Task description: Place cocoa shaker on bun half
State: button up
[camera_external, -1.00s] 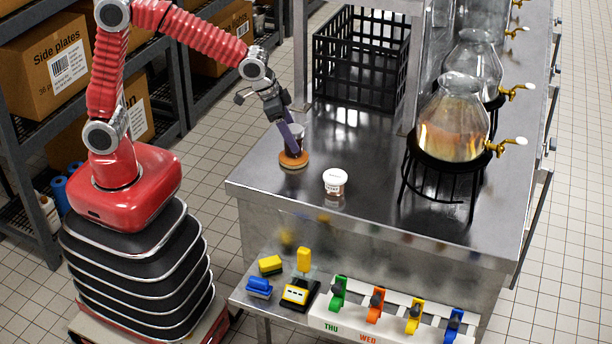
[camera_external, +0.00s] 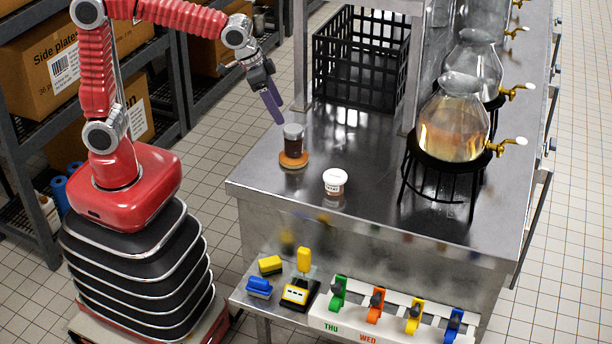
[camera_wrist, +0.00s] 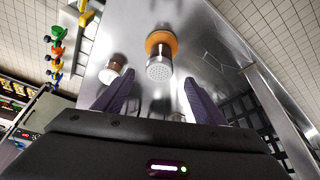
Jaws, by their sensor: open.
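The cocoa shaker (camera_external: 293,139), dark with a silver top, stands upright on the orange-brown bun half (camera_external: 293,160) on the steel counter. In the wrist view the shaker's perforated lid (camera_wrist: 159,69) faces me, with the bun half (camera_wrist: 161,40) showing around its far side. My gripper (camera_external: 276,108) is above and to the left of the shaker, apart from it. Its purple fingers also show in the wrist view (camera_wrist: 160,98), spread wide with nothing between them.
A small white-lidded tub (camera_external: 335,182) stands on the counter right of the bun half. A black crate (camera_external: 360,60) is behind, and glass dispensers (camera_external: 455,125) on black stands are at the right. Colored clips (camera_external: 376,305) line the front shelf.

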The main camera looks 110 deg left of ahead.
dwell(0.5)
jog(key=s+d+f+m+t+h, duration=0.1)
jog(key=s+d+m, duration=0.4)
jog(key=s+d, duration=1.4)
jog(key=shift+s+d+t+h, duration=0.15)
jog(key=shift+s+t+h, duration=0.15)
jog(key=shift+s+h, duration=0.35)
